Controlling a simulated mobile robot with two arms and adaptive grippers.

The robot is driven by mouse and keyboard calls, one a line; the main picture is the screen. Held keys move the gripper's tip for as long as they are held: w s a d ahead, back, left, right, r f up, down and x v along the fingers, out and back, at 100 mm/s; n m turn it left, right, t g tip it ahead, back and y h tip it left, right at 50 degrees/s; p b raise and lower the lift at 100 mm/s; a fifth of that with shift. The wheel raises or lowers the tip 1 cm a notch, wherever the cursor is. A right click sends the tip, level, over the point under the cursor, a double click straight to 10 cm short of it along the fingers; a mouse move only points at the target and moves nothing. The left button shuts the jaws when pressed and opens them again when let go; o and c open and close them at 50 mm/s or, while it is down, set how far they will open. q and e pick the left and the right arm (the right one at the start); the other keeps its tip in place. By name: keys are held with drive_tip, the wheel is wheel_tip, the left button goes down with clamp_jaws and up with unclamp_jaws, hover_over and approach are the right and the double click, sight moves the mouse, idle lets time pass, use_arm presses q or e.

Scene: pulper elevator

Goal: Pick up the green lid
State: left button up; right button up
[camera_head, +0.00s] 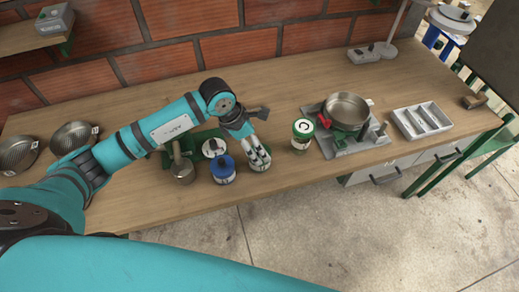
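The green lid (303,127) sits on an upright white jar (301,144) on the wooden counter, right of the middle. The lid has a green rim and a white top with a dark ring mark. My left gripper (259,160) points down over the counter's front part, to the left of the jar and apart from it. Its fingers are small and pale here, and I cannot tell whether they are open or shut or what is between them. My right gripper is not in view.
A blue-lidded jar (223,170), a white-lidded jar (213,147) and a metal pot (182,170) stand left of my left gripper. Right of the green lid are a grey stand (366,143) with a metal pan (346,109) and a divided tray (422,121). A brick wall (230,53) backs the counter.

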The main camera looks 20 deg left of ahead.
use_arm(q)
drive_tip(key=p+x, duration=0.1)
drive_tip(key=x, duration=0.2)
drive_tip(key=shift+d+f, duration=0.15)
drive_tip(key=shift+f, duration=0.35)
drive_tip(key=c, duration=1.1)
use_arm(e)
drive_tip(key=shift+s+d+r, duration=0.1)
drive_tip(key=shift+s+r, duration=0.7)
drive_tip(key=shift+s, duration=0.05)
use_arm(q)
drive_tip(key=shift+r, duration=0.15)
